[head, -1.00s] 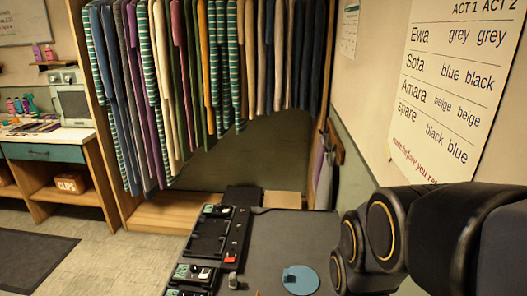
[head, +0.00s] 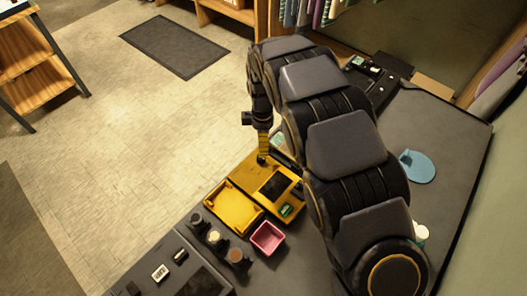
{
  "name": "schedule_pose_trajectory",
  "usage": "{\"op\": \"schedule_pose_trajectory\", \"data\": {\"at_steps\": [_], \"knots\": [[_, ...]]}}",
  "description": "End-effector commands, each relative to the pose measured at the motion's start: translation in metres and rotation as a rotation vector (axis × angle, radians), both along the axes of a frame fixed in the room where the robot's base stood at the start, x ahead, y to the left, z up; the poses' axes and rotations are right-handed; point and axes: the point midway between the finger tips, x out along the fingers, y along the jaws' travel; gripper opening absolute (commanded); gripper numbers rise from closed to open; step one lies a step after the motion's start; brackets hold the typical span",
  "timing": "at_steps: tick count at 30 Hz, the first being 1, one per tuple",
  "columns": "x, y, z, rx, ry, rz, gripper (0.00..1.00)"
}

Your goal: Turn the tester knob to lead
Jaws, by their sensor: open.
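The tester appears to be the yellow device (head: 247,173) with a dark screen (head: 275,186) and a small green label (head: 286,210), in the middle of the head view. My gripper (head: 262,154) points down over the tester's far left part. It is open, and its tips are close to the tester's top. Whether they touch it or stand around a knob, I cannot tell. The knob and its markings cannot be made out. My arm covers the area just right of the tester.
A yellow tray (head: 236,208) sits beside the tester, with a pink bin (head: 267,238) in front. Several small dark-sided pots (head: 215,238) line the bench's left edge. The bench (head: 455,130) is clear at far right.

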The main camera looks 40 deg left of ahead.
Motion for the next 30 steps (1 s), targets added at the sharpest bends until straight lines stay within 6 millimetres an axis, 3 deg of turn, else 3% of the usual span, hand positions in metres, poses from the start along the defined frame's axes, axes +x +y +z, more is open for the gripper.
{"op": "schedule_pose_trajectory", "data": {"at_steps": [8,19,28,29,30], "knots": [[-0.002,0.005,-0.02,0.004,0.0,0.024,0.56],[-0.002,0.004,-0.076,0.002,0.002,0.02,0.56],[-0.002,0.005,-0.08,0.005,-0.001,0.02,0.56],[-0.002,0.005,-0.08,0.005,-0.001,0.02,0.52],[-0.002,0.005,-0.08,0.005,-0.001,0.02,0.35]]}}
